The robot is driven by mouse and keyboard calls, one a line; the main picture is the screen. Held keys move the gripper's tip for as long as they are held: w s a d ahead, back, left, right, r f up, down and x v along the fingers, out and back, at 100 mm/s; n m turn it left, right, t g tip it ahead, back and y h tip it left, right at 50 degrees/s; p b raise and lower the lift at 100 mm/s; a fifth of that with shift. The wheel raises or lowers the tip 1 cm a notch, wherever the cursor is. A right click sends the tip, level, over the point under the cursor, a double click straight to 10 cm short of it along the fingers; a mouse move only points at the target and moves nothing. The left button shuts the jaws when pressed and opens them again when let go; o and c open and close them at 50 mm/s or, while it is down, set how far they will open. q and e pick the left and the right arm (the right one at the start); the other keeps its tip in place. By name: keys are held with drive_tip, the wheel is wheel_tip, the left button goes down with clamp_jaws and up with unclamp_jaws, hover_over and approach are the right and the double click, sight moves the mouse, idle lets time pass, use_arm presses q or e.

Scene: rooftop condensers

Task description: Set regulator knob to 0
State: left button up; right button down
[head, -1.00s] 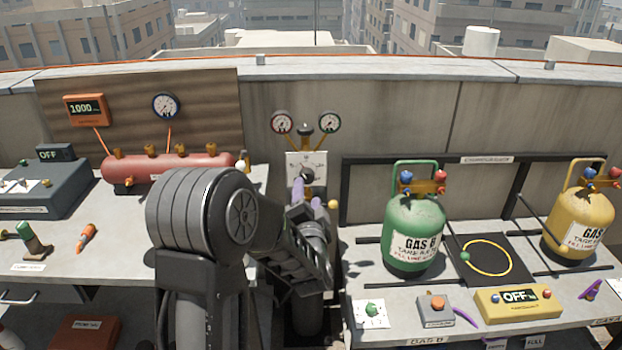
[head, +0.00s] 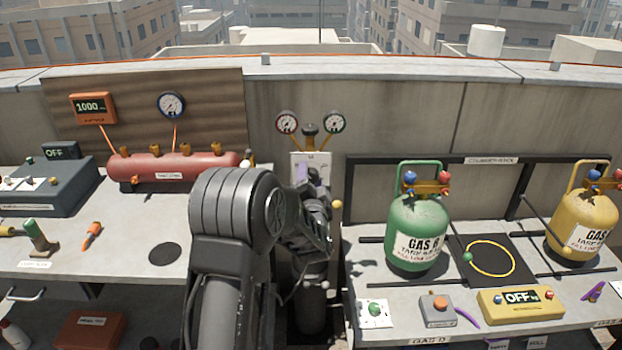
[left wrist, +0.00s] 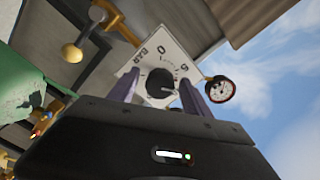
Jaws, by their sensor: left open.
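The black regulator knob (left wrist: 160,83) sits on a white dial plate (left wrist: 150,62) marked BAR, 0 and 5 in the left wrist view. A pale mark shows on the knob's right side, pointing away from the 0. My left gripper (left wrist: 160,78) is open, with one purple finger on each side of the knob. I cannot tell whether the fingers touch it. In the head view the plate (head: 312,158) stands below two gauges, and my left gripper (head: 312,176) hides the knob. My right gripper is not in view.
Two round gauges (head: 287,122) (head: 334,122) stand above the plate on brass arms. A yellow ball-ended handle (head: 337,204) is just right of my left arm. A red tank (head: 170,168) is to the left and a green gas cylinder (head: 416,232) to the right.

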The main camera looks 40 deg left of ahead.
use_arm(q)
drive_tip(key=shift+c, duration=0.5)
clamp_jaws()
drive_tip(key=n+b, duration=0.2)
drive_tip(key=shift+f+b, duration=0.2)
drive_tip(key=shift+b, duration=0.1)
drive_tip(key=n+b, duration=1)
drive_tip(key=shift+f+b, duration=0.1)
drive_tip(key=shift+b, duration=0.3)
drive_tip(key=n+b, duration=0.4)
drive_tip(key=shift+n, duration=0.4)
drive_tip(key=shift+d+r+n+b, duration=0.1)
drive_tip(key=shift+r+n+b, duration=0.1)
drive_tip(key=shift+n+b, duration=1.2)
drive_tip(key=shift+n, duration=0.4)
